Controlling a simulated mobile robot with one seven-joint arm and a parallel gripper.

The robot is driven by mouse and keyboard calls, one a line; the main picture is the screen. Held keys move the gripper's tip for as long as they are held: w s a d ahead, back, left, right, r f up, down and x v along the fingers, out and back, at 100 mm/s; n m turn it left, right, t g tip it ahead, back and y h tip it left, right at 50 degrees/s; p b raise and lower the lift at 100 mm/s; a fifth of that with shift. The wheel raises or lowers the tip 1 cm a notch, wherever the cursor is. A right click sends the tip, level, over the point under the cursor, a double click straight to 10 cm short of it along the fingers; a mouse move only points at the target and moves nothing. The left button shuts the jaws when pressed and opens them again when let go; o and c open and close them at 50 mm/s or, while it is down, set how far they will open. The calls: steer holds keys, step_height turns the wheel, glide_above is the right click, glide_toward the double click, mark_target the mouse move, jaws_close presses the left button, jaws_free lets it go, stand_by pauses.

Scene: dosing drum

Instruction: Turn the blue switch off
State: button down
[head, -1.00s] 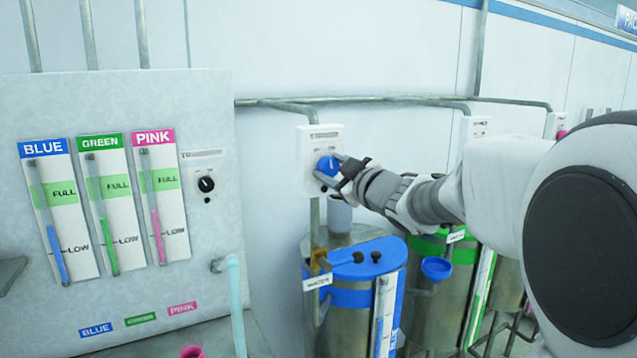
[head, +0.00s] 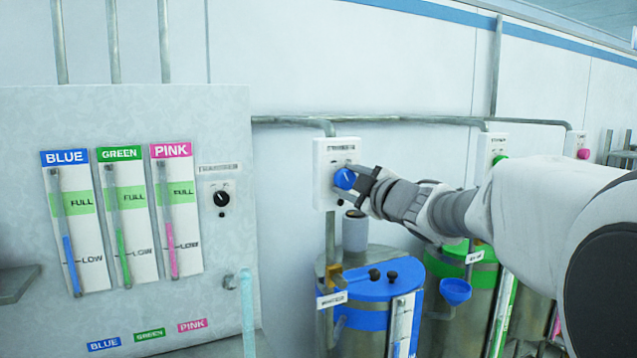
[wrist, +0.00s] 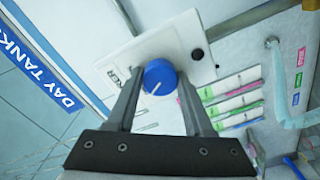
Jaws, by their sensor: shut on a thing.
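The blue switch (head: 345,179) is a round blue knob with a white pointer line, on a white wall plate (head: 322,200). In the head view its pointer leans up and to the left. My gripper (head: 352,178) is at the knob, coming from the right. In the wrist view the blue knob (wrist: 160,76) sits between the two fingertips of my gripper (wrist: 158,80), which are shut on it. Part of the plate is hidden behind the fingers.
A grey panel (head: 120,270) with blue, green and pink level gauges and a black knob (head: 221,199) is on the left. Below stand a blue-lidded drum (head: 370,288) and a green-banded drum (head: 460,275). A green switch (head: 500,159) and a pink switch (head: 583,154) are further right.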

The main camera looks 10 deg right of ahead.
steer(key=shift+c, duration=1.4)
jaws_free()
steer(key=v, duration=1.7)
steer(key=shift+s, duration=0.15)
steer(key=shift+d+r, duration=0.1)
